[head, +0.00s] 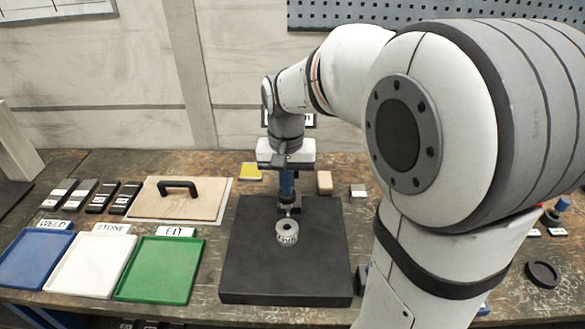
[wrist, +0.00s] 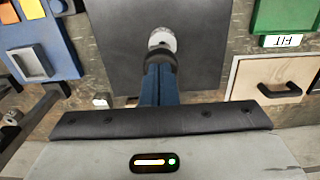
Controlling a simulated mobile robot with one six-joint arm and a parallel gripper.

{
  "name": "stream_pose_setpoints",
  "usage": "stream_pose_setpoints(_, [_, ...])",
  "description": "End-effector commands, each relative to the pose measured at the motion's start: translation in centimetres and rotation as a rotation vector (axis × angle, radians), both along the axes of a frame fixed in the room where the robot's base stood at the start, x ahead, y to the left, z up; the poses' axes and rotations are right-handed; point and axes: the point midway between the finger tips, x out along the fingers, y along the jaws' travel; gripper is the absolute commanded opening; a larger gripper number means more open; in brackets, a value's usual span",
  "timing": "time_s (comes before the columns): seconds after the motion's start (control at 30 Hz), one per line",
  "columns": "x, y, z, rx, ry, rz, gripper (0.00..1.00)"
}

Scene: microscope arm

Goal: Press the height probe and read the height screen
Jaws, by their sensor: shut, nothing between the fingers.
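My gripper (head: 287,205) points down over the black plate (head: 285,272), its blue fingers shut and empty. A pale grey metal ring (head: 287,236) with a dark centre hole lies on the plate, just in front of the fingertips. In the wrist view the fingertips (wrist: 160,58) overlap the near edge of the ring (wrist: 162,39); I cannot tell whether they touch anything. The height probe is not clearly visible; my fingers may hide it. No reading is visible.
Blue (head: 36,262), white (head: 90,266) and green (head: 160,272) trays labelled WELD, STONE and FIT stand left of the plate. Behind them are a wooden board with a black handle (head: 178,185) and several labelled blocks. A black ring (head: 543,274) lies at right. My arm hides much of the right side.

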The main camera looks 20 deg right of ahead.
Motion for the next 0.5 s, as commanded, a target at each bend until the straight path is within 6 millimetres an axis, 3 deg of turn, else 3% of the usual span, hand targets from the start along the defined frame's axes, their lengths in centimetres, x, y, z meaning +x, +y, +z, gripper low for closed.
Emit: stream_pose_setpoints(0.5, [0.0,0.0,4.4,0.000,-0.001,0.000,0.00])
